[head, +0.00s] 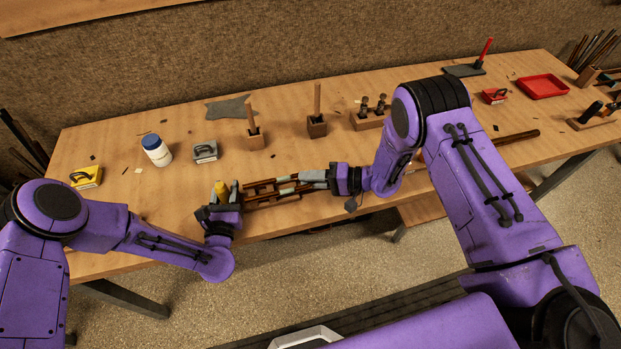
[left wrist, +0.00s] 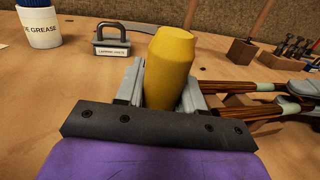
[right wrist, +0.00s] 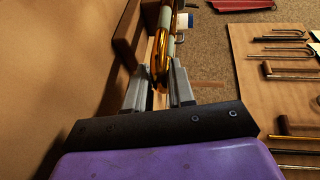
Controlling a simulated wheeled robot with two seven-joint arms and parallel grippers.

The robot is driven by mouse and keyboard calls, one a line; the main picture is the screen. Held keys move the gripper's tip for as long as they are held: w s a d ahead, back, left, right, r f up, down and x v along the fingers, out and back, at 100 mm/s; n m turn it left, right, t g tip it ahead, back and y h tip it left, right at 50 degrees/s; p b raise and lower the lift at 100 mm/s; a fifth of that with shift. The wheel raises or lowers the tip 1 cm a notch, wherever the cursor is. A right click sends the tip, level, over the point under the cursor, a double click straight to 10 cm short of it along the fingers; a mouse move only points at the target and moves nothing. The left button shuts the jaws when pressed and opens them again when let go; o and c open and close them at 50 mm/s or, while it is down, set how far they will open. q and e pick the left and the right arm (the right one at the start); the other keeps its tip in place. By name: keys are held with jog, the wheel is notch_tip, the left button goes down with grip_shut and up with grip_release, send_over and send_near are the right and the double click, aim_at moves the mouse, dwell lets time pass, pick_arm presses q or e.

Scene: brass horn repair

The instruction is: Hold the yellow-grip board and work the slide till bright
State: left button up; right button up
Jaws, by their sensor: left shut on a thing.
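My left gripper (head: 222,196) is shut on the yellow grip (left wrist: 170,65), which stands up between its fingers in the left wrist view. The wooden board (head: 262,191) extends to the right from it, over the bench's front edge. Brass tubes with pale bands of the slide (left wrist: 245,87) run along the board. My right gripper (head: 318,176) is at the slide's right end. In the right wrist view the brass bow (right wrist: 158,62) lies between its fingertips. I cannot tell whether the fingers press on it. The slide's shine is too small to judge.
Wooden holders (head: 317,127) stand behind the board. A red tray (head: 543,87) lies at far right. Bare bench lies between the jar and front edge.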

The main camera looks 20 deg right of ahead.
grip_shut()
jog(key=shift+a, duration=1.9)
jog(key=o, duration=0.5)
grip_release()
jog(key=v, duration=1.2)
jog(key=shift+s+r, duration=0.1)
